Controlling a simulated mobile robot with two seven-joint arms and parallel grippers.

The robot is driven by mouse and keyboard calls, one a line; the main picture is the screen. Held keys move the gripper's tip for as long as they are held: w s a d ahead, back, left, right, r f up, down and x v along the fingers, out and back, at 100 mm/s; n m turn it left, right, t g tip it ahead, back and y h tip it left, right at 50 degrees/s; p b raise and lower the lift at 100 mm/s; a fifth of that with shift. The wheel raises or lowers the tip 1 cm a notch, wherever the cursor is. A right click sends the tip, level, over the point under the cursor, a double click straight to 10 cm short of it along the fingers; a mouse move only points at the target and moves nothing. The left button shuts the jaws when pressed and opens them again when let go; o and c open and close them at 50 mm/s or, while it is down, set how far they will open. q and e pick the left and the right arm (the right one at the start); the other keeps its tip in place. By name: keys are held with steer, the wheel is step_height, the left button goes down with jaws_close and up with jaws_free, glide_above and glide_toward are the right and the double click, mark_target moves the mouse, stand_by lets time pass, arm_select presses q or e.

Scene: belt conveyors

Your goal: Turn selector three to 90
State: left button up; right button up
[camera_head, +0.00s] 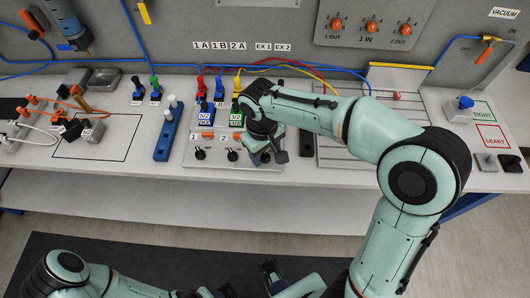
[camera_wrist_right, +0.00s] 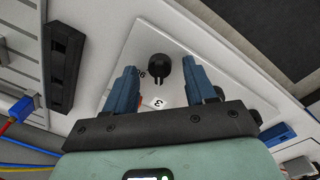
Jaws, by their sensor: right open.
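In the head view my right gripper (camera_head: 264,152) is over the right part of the selector panel (camera_head: 215,165) and largely hides selector three. Selector one (camera_head: 199,153) and selector two (camera_head: 232,155) show to its left. At the bottom, dark parts may be my left gripper; its jaws are unclear.
Valve blocks with coloured hoses (camera_head: 205,112) stand behind the panel. A blue block with white pegs (camera_head: 167,135) is to its left. A grooved plate (camera_head: 340,155) lies to the right, partly under my right arm. The bench's front edge is clear.

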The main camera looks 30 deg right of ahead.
steer(key=shift+f, duration=0.4)
jaws_close()
steer(key=m, duration=0.5)
steer(key=shift+w+m+p, duration=0.1)
steer(key=shift+m+p, duration=0.25)
steer(key=shift+m, duration=0.05)
steer(key=m, duration=0.6)
steer(key=shift+g, duration=0.3)
